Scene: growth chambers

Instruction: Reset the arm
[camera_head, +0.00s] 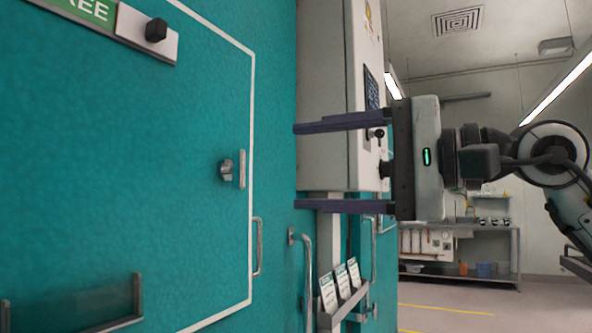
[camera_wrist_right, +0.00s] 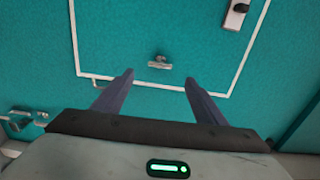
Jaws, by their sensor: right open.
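My right gripper (camera_head: 296,166) comes in from the right in the head view. Its two dark fingers are wide apart and point left toward the teal chamber front, with nothing between them. In the right wrist view the gripper (camera_wrist_right: 158,76) is also open and empty. Between and beyond its fingertips is a metal latch (camera_wrist_right: 160,63) on the white-outlined teal door (camera_wrist_right: 130,30). The latch (camera_head: 232,169) also shows in the head view, left of the fingertips and apart from them. My left gripper is not in view.
A door handle (camera_head: 257,246) and a long vertical handle (camera_head: 307,270) stick out from the teal front. A rack with several cards (camera_head: 345,300) sits below the gripper. A metal shelf (camera_head: 480,273) stands at the back right. Floor with yellow lines (camera_head: 445,309) lies open there.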

